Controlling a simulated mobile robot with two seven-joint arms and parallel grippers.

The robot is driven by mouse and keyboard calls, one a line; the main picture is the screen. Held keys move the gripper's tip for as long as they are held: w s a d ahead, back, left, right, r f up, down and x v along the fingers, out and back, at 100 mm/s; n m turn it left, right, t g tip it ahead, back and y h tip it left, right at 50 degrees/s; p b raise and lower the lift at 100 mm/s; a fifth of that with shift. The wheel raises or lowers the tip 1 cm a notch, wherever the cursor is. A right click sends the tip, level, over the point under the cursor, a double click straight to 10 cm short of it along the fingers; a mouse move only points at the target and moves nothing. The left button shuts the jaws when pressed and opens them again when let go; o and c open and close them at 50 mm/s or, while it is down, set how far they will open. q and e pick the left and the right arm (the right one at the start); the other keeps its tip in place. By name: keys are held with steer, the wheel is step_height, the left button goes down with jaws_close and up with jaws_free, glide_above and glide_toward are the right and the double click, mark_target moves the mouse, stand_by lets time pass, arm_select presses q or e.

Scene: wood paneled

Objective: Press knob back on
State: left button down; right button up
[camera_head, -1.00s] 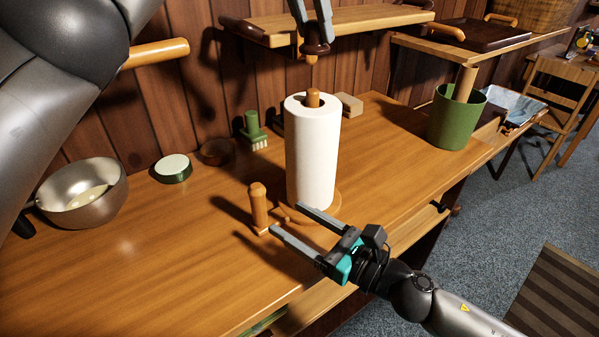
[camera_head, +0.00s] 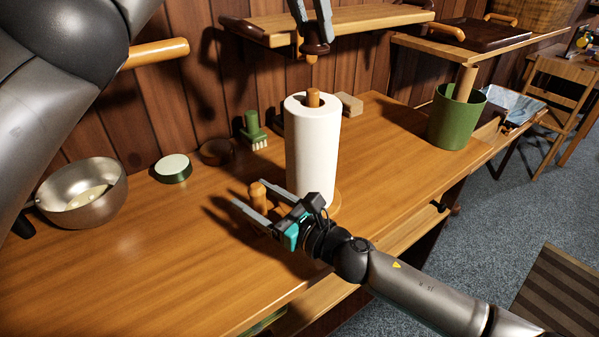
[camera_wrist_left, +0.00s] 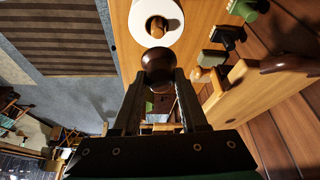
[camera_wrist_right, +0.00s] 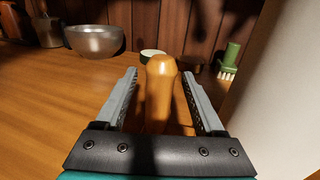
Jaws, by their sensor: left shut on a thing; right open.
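My left gripper (camera_head: 312,22) points down in front of the wall shelf and is shut on a dark brown knob (camera_head: 315,47). The round knob also shows between its fingertips in the left wrist view (camera_wrist_left: 158,66). My right gripper (camera_head: 250,208) is open low over the counter. A round-topped wooden peg (camera_head: 258,194) stands upright between its fingers, left of the paper towel roll (camera_head: 313,150). In the right wrist view the peg (camera_wrist_right: 160,90) has a visible gap to each finger. The peg's foot is hidden by the gripper in the head view.
The wooden counter (camera_head: 190,240) holds a metal bowl (camera_head: 85,195), a green-sided round tin (camera_head: 173,168), a green brush (camera_head: 253,130) and a green bin (camera_head: 455,118). The wall shelf (camera_head: 350,20) is behind the left gripper. The counter's front left is clear.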

mark_target(308, 42)
steer(key=shift+c, duration=0.2)
jaws_close()
stand_by(1.1)
arm_select(q)
steer(key=shift+f, duration=2.45)
